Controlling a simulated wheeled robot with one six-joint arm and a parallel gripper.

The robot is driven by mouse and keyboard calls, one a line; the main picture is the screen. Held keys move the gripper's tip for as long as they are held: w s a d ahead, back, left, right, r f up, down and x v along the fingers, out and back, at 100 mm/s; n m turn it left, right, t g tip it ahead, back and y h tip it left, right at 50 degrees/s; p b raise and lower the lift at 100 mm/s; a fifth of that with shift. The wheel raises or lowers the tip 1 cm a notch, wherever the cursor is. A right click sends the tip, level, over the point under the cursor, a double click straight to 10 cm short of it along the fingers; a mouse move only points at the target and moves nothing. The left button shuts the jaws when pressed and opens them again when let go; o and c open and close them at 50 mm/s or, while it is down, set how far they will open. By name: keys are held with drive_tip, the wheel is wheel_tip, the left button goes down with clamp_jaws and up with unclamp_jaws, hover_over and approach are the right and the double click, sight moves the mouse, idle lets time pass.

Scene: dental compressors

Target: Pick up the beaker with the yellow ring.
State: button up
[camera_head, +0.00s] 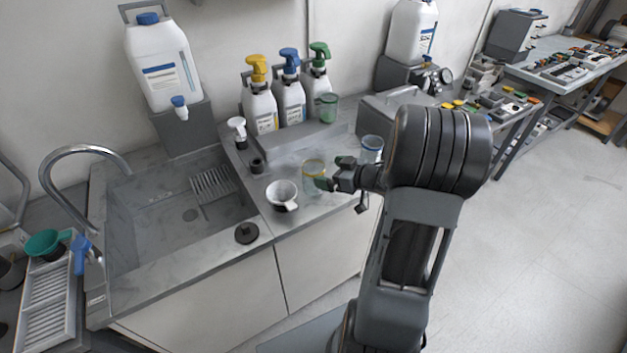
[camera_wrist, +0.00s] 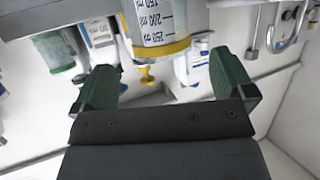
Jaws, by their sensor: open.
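The beaker with the yellow ring (camera_head: 313,174) stands on the steel counter, clear-walled, in front of the spray bottles. In the wrist view this beaker (camera_wrist: 157,30) shows its yellow rim and volume marks, and the picture is upside down. My gripper (camera_head: 333,172) is just to the right of the beaker in the head view. Its two green fingers (camera_wrist: 165,82) are spread apart, with the beaker's rim showing beyond the gap between them. I cannot tell whether a finger touches the beaker.
A blue-ringed beaker (camera_head: 371,149) stands behind my wrist and a green-ringed beaker (camera_head: 328,107) by the spray bottles (camera_head: 290,98). A white cup (camera_head: 282,195) is left of the yellow-ringed beaker. The sink (camera_head: 185,215) lies further left.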

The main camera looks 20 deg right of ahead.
sight(305, 167)
drive_tip(key=shift+x, duration=3.35)
drive_tip(key=shift+r, duration=0.15)
drive_tip(key=shift+c, duration=0.2)
drive_tip(key=c, duration=0.9)
